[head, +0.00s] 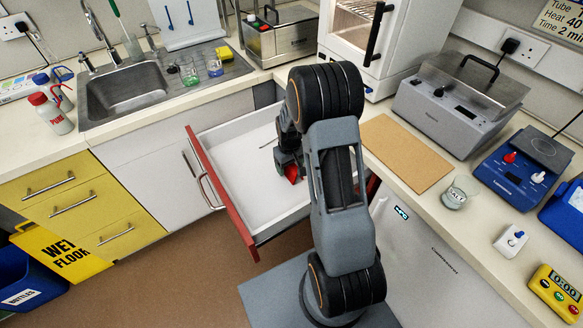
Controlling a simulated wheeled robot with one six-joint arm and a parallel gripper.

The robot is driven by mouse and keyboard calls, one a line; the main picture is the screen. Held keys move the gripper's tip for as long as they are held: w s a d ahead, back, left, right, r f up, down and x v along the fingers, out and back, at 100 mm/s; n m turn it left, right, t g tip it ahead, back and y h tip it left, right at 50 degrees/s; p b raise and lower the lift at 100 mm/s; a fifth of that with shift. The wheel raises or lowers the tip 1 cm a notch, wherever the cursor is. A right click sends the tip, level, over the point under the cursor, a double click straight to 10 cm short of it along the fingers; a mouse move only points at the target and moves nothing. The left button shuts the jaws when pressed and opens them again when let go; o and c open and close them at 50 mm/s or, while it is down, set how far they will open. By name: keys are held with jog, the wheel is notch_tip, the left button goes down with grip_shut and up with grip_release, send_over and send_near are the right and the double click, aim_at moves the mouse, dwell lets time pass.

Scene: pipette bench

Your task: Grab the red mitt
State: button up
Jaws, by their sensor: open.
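A small red piece (291,174), which looks like part of the red mitt, shows in the open drawer (232,155) at the middle of the head view. My gripper (288,165) is down inside the drawer, right at the red piece. The jaws are open. The gripper and my arm hide most of the mitt, and I cannot tell whether the fingers touch it or stand around it. The drawer has a white floor and a red front with a handle (207,189).
A thin dark item (268,144) lies in the drawer beside my gripper. The drawer's left floor is clear. The counter carries a brown board (406,152), a beaker (458,193) and a grey bath (456,100). A yellow wet-floor sign (62,252) leans at the left.

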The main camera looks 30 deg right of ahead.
jog(key=c, duration=1)
